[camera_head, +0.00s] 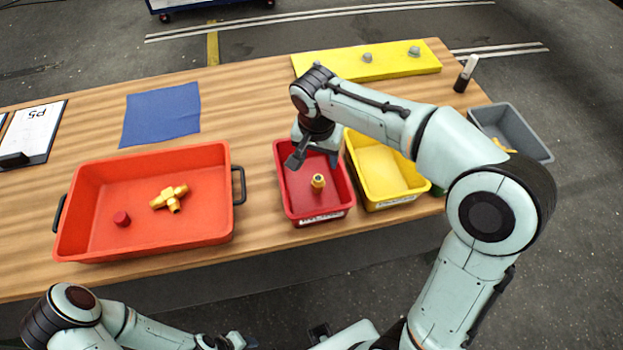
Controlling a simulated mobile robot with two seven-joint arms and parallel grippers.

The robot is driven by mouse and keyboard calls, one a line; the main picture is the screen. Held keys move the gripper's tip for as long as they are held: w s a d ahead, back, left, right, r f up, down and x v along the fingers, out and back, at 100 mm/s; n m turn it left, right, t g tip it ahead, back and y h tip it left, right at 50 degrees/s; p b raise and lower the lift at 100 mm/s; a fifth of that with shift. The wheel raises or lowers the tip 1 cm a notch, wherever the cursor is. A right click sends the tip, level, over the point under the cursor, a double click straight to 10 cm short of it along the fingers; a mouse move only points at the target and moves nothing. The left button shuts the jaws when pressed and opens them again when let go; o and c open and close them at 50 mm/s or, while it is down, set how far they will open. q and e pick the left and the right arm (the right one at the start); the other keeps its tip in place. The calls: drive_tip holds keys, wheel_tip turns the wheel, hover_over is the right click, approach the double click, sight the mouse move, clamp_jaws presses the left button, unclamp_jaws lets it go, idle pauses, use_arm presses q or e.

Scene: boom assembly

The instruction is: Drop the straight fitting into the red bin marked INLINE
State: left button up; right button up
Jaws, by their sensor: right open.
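The small red bin (350,198) stands near the front edge of the table, with a white label on its front wall that is too small to read well. A brass straight fitting (318,183) stands roughly upright on the bin floor, apart from the walls. My right gripper (313,163) is open and empty, fingers pointing down over the back part of the bin, behind the fitting. My left arm shows at the bottom left, and its gripper (228,341) is at the bottom edge, its jaws not clear.
A yellow bin (392,202) adjoins the red bin on the right, with a grey bin (540,151) farther right. A blue mat (161,114) and yellow board (385,63) lie behind.

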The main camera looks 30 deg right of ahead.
use_arm(q)
drive_tip(key=shift+w+r+p, duration=0.55)
drive_tip(key=shift+w+r, duration=0.05)
drive_tip(key=shift+r, duration=0.2)
use_arm(e)
wheel_tip(320, 180, up, 9)
drive_tip(key=shift+s+a, duration=0.45)
drive_tip(key=shift+f, duration=0.1)
